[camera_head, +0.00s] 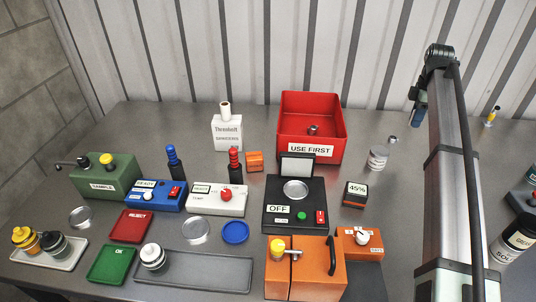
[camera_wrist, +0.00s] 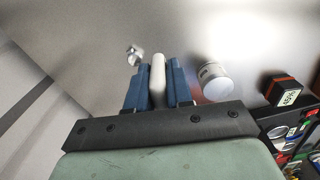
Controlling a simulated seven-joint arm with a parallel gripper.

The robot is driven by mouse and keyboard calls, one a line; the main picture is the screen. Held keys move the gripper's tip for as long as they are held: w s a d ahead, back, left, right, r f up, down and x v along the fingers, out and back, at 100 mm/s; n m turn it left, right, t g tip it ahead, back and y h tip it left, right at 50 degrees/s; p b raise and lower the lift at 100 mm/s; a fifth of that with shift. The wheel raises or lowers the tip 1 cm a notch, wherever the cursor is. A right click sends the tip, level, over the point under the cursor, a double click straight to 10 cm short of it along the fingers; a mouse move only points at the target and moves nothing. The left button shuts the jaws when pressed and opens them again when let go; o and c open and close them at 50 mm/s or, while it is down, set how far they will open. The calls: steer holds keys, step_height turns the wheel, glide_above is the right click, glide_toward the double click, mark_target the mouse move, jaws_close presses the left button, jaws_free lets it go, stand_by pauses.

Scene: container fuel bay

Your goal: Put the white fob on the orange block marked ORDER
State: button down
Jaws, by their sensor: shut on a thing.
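My gripper (camera_head: 414,120) is at the back right, above the table, with blue fingers pointing down. In the wrist view its two blue fingers (camera_wrist: 157,85) are shut on a slim white piece, which I take as the white fob (camera_wrist: 157,72). The fob does not show clearly in the head view. A small orange block (camera_head: 254,162) stands left of the red bin, far to the left of my gripper. Its marking is too small to read, so I cannot confirm ORDER. Nothing visible rests on its top.
The red USE FIRST bin (camera_head: 335,150), a white jar (camera_head: 377,158), a small metal piece (camera_head: 392,139) and the 45% block (camera_head: 355,194) lie left of my arm. Red-topped (camera_head: 235,165) and blue-topped (camera_head: 174,163) bottles and a white Threebolt bottle (camera_head: 227,133) stand around the orange block.

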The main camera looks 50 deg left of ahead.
steer(key=s+a+r+n, duration=0.1)
steer(key=s+a+r, duration=0.1)
steer(key=s+a, duration=1.65)
steer(key=r+n, duration=0.1)
steer(key=r, duration=0.1)
glide_above(254, 155)
steer(key=shift+f, duration=4.8)
steer(key=shift+f, duration=0.1)
steer(key=c, duration=1)
jaws_free()
step_height(254, 155, up, 12)
steer(key=shift+r, duration=0.15)
